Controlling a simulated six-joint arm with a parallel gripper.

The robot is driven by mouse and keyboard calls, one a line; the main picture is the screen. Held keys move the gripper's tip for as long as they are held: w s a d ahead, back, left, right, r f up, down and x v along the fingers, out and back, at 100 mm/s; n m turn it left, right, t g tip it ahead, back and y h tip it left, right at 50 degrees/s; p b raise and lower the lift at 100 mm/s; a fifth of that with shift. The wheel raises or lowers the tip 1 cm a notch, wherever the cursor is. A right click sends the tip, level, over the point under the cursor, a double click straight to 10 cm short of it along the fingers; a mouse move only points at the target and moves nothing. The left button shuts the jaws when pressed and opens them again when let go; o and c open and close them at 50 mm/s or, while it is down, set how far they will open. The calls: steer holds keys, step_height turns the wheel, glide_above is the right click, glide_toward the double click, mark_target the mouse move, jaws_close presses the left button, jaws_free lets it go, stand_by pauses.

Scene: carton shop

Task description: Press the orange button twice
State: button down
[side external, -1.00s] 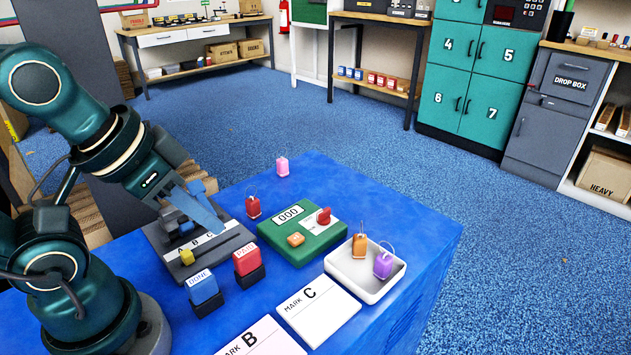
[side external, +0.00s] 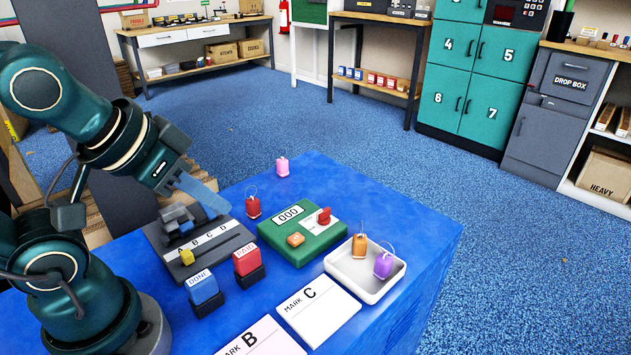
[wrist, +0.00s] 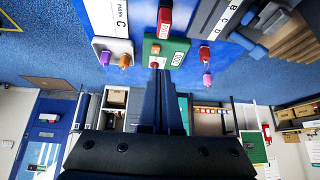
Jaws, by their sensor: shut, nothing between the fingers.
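The orange button (side external: 295,239) is on the front left of a green box (side external: 310,254), whose counter (side external: 288,213) reads 000. A red knob (side external: 324,216) is on the box's right side. In the wrist view, the orange button (wrist: 155,49) shows on the green box (wrist: 174,46), just beyond the fingertips. My gripper (side external: 226,208) is shut and empty, in the air to the left of the box, apart from the button. Its blue fingers (wrist: 157,72) are together in the wrist view.
A grey lettered unit (side external: 213,243) with a yellow slider is left of the box. Blue DONE (side external: 203,287) and red PAID (side external: 246,260) stamps stand in front. A white tray (side external: 340,270) holds orange and purple tags. Red (side external: 253,207) and pink (side external: 282,167) tags stand behind.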

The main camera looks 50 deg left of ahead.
steer(key=w+a+r+m+t+y, duration=0.2)
steer(key=w+a+r+t, duration=0.4)
steer(key=w, duration=0.3)
steer(key=m+g+h, duration=0.4)
steer(key=m+h, duration=0.3)
steer(key=m, duration=0.6)
glide_above(289, 238)
step_height(289, 238, down, 9)
steer(key=shift+f, duration=4.35)
